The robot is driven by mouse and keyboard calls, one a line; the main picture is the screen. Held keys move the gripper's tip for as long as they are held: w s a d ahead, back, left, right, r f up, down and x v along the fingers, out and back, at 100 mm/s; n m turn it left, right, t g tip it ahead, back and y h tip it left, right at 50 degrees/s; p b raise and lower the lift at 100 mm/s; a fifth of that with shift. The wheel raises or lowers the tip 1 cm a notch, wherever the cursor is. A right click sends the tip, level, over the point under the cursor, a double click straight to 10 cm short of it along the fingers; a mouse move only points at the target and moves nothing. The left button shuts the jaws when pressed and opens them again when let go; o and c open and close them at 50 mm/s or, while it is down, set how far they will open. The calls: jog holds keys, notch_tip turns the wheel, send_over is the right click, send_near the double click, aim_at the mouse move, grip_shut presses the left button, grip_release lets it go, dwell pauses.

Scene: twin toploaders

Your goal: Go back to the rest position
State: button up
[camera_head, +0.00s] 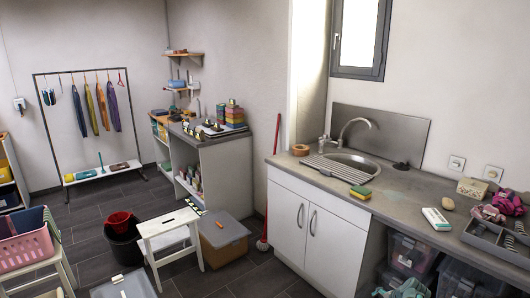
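My gripper and arm do not show in the head camera view, so whether it is open, shut or holding anything cannot be seen. The task names no object. The view shows a laundry room with a grey worktop (410,197) at the right and a sink (357,160) set into it.
Sponge (360,192), white box (436,219) and grey tray (500,241) lie on the worktop. On the floor stand a white step stool (168,229), black bucket (124,246), lidded box (222,241) and red-handled broom (264,243). A pink basket (25,251) stands left. Dark floor shows between them.

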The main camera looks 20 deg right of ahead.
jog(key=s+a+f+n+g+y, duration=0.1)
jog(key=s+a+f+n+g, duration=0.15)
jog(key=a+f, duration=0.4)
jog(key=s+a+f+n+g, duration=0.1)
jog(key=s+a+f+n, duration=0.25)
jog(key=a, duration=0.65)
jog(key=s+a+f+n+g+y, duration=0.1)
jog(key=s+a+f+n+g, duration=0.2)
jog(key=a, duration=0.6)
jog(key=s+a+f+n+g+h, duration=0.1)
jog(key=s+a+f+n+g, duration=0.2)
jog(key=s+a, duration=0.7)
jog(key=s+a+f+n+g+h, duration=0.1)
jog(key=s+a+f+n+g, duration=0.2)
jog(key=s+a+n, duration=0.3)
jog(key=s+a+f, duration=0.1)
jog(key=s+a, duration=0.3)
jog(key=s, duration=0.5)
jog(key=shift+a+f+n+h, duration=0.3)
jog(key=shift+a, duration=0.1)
